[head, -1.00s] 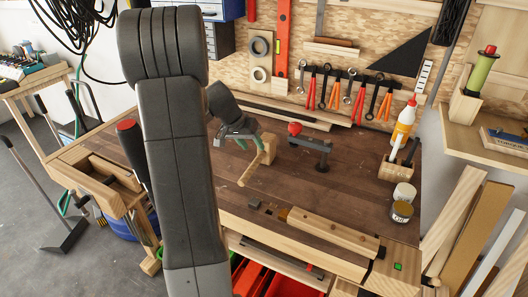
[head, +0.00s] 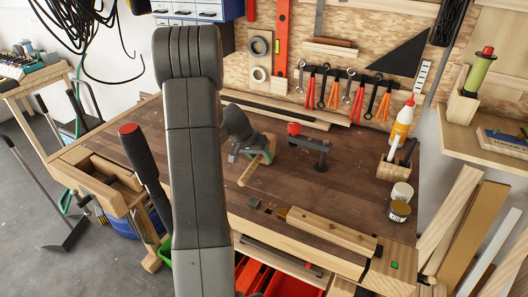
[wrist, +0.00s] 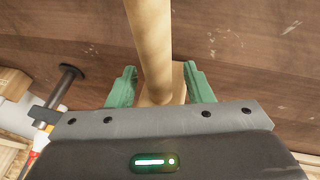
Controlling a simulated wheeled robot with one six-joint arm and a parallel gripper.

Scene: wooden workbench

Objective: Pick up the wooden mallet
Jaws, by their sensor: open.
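The wooden mallet (head: 247,175) lies on the dark workbench top, its pale handle pointing to the front left in the head view. Its head is mostly hidden behind my gripper (head: 266,157). In the wrist view, the mallet's round handle (wrist: 151,45) runs down from the top edge to between the two green fingers of my gripper (wrist: 161,78). Part of the mallet's head shows beside the right finger. The fingers are apart, one on each side of the handle, with gaps visible. I cannot tell how far above the bench the fingertips are.
A dark holdfast with a red knob (head: 293,129) stands just right of my gripper. A wooden beam (head: 333,231) lies along the front.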

